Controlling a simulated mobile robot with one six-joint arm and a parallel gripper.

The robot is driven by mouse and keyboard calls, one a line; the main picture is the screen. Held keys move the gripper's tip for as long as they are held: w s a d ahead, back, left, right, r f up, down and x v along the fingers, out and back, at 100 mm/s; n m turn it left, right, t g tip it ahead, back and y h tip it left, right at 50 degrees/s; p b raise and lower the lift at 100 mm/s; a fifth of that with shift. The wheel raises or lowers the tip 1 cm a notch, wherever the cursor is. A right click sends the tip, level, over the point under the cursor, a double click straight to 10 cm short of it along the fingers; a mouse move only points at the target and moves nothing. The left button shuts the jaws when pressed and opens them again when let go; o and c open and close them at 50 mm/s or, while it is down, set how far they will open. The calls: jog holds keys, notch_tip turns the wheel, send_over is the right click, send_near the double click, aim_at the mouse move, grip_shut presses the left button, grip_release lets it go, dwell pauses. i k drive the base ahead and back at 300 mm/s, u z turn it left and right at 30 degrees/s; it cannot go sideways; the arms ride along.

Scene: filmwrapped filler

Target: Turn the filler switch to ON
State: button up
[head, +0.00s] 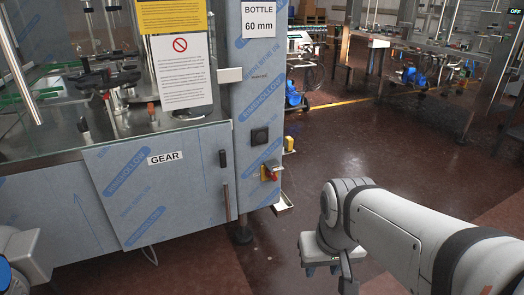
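A red-and-yellow rotary switch (270,170) sits low on the film-wrapped metal column of the machine at the left. It is small, and its ON or OFF position cannot be read. A square black fitting (260,136) is mounted just above it. My gripper (325,270) hangs at the lower middle, to the right of and below the switch in the picture, apart from it. Its fingers are small and partly hidden by its own body, so their opening cannot be told. Nothing is seen held in it.
The film-wrapped machine cabinet (160,195) with a GEAR label and door handle fills the left. A BOTTLE 60 mm sign (259,20) tops the column. Another machine (430,55) stands at the back right, with an OFF sign (517,13) nearby. Open brown floor (370,140) lies between.

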aim_at(267, 174)
jog(key=i, duration=0.95)
